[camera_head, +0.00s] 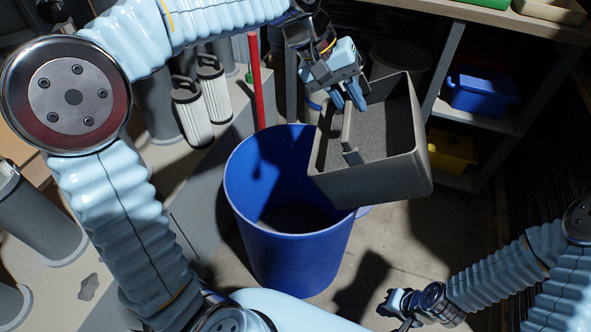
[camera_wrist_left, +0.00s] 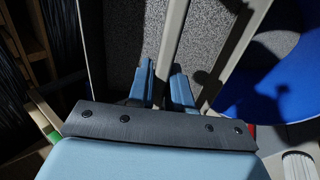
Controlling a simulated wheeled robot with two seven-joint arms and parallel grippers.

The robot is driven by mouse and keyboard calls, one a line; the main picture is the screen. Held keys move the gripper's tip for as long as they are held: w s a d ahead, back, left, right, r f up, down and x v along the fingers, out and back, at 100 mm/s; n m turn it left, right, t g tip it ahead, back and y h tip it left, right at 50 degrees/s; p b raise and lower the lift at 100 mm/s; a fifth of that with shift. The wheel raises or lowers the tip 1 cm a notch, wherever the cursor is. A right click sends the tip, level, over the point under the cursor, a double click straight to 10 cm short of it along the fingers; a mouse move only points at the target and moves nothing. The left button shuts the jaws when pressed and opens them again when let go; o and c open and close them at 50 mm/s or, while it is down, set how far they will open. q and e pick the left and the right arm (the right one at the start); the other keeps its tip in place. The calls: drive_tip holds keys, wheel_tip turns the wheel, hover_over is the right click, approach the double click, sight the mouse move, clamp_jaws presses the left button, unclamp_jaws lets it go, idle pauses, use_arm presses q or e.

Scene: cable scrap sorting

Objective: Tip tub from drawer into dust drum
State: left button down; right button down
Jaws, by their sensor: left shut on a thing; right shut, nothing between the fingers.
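A grey rectangular tub (camera_head: 378,178) holds grey granular dust (camera_head: 384,132). My left gripper (camera_head: 347,100) is shut on the tub's upright grey part at its left side. The left wrist view shows the fingers (camera_wrist_left: 162,88) on either side of a grey strip of the tub (camera_wrist_left: 172,35). The tub is in the air, a little tilted, with its lower left part over the right rim of the blue drum (camera_head: 295,235). Dark grey matter lies in the drum's bottom. The drum also shows in the left wrist view (camera_wrist_left: 270,90). My right gripper (camera_head: 392,305) is shut and empty at lower right.
Shelves with a blue bin (camera_head: 480,90) and a yellow bin (camera_head: 450,150) stand at right. Pleated filter cartridges (camera_head: 193,112) stand behind the drum at left. A red pole (camera_head: 256,80) rises behind the drum. The floor right of the drum is clear.

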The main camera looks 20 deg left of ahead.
use_arm(q)
drive_tip(key=shift+r, duration=0.1)
drive_tip(key=shift+a+f+b, duration=0.2)
drive_tip(key=shift+f+b, duration=0.1)
drive_tip(key=shift+b, duration=0.35)
drive_tip(key=h+b, duration=0.1)
drive_tip(key=a+h+b, duration=0.1)
drive_tip(key=b, duration=0.1)
drive_tip(key=shift+s+a+f+t, duration=0.15)
drive_tip(key=shift+s+f+t, duration=0.05)
drive_tip(key=shift+f+t, duration=0.2)
idle(0.5)
drive_tip(key=shift+s+a+f+h+b, duration=0.2)
drive_tip(key=shift+a+f+h+b, duration=0.8)
drive_tip(key=shift+b, duration=1.8)
drive_tip(key=shift+d+r, duration=0.1)
drive_tip(key=shift+d, duration=0.05)
